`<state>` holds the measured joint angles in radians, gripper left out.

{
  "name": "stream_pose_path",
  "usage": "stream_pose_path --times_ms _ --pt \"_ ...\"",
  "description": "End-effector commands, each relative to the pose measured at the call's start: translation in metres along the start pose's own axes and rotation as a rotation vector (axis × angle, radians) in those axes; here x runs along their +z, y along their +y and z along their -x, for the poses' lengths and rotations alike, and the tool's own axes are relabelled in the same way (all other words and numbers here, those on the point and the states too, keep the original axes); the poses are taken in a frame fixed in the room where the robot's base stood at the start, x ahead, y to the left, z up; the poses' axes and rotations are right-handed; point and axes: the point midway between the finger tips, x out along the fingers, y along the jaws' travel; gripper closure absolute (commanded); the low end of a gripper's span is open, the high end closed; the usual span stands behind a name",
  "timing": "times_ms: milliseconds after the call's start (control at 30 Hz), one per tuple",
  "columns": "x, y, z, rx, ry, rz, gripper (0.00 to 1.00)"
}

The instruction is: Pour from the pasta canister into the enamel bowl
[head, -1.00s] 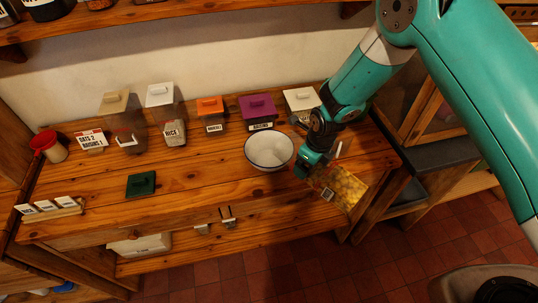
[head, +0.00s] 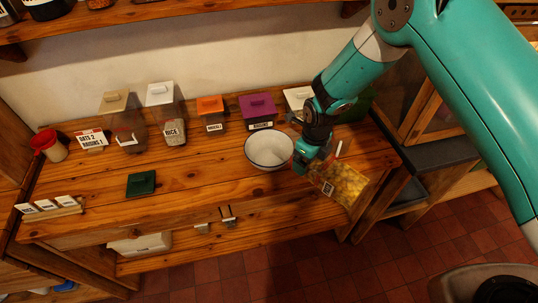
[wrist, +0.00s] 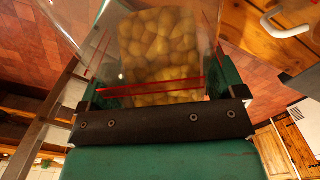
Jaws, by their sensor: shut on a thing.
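The pasta canister (head: 341,183) is clear, with yellow pieces inside and a small label on its side. My gripper (head: 312,165) is shut on it and holds it tilted near the front right edge of the wooden counter. In the wrist view the canister (wrist: 160,50) fills the upper middle, with the yellow pieces seen through its clear wall and a red line across it. The enamel bowl (head: 252,152) is white with a dark rim. It stands on the counter just left of my gripper. Some pale content or shading shows inside it; I cannot tell which.
Lidded canisters stand along the back: purple (head: 258,107), orange (head: 211,110), white (head: 160,95), beige (head: 115,102) and another white (head: 298,98). A dark green lid (head: 141,183) lies left of the bowl. A red-topped jar (head: 50,146) stands far left. The counter's front middle is clear.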

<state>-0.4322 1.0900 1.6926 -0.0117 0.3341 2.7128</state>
Motion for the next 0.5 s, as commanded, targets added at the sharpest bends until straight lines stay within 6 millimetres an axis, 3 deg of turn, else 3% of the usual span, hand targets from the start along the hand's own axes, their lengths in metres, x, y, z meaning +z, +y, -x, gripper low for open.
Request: stream_pose_path --times_ms 500 --pt "0.0016 0.0002 0.0032 0.000 0.025 0.000 0.56"
